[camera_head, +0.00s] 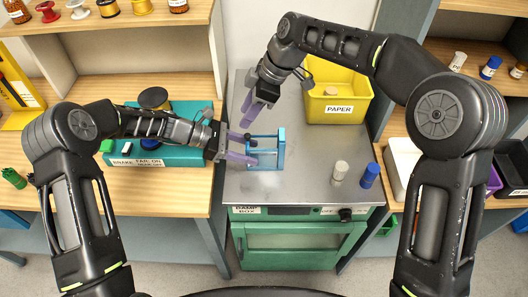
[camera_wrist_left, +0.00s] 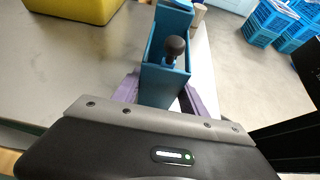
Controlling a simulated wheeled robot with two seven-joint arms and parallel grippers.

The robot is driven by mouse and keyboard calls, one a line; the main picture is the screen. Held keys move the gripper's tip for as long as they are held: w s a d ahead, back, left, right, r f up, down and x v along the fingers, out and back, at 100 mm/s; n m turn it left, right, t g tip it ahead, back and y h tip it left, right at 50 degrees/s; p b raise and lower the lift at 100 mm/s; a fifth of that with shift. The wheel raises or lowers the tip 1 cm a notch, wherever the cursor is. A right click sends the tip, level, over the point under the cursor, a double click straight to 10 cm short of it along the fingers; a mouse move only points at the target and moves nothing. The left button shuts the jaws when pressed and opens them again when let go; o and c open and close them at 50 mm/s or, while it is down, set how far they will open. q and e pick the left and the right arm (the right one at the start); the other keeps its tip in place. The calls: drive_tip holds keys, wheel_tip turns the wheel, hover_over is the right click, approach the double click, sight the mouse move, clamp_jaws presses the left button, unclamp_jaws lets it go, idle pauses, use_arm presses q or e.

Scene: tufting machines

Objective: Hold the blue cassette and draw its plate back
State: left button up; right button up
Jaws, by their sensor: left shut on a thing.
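The blue cassette (camera_head: 280,150) stands on the grey metal worktop, an open frame with a dark round knob (camera_head: 248,141) on its left side. In the left wrist view the cassette (camera_wrist_left: 165,86) is a box with the black knob (camera_wrist_left: 175,46) standing up from it. My left gripper (camera_head: 246,148) comes in from the left, its purple fingers shut on the cassette's two sides. My right gripper (camera_head: 246,112) hangs just above and behind the cassette, fingers pointing down, apart from the knob. Its finger gap is unclear. The plate cannot be made out clearly.
A yellow bin (camera_head: 338,92) labelled PAPER stands behind right. A white cylinder (camera_head: 340,170) and a blue one (camera_head: 370,175) stand right of the cassette. A teal unit (camera_head: 180,158) lies to the left. The worktop's (camera_head: 300,190) front is clear.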

sight(249, 135)
drive_tip(key=shift+f, duration=4.25)
clamp_jaws()
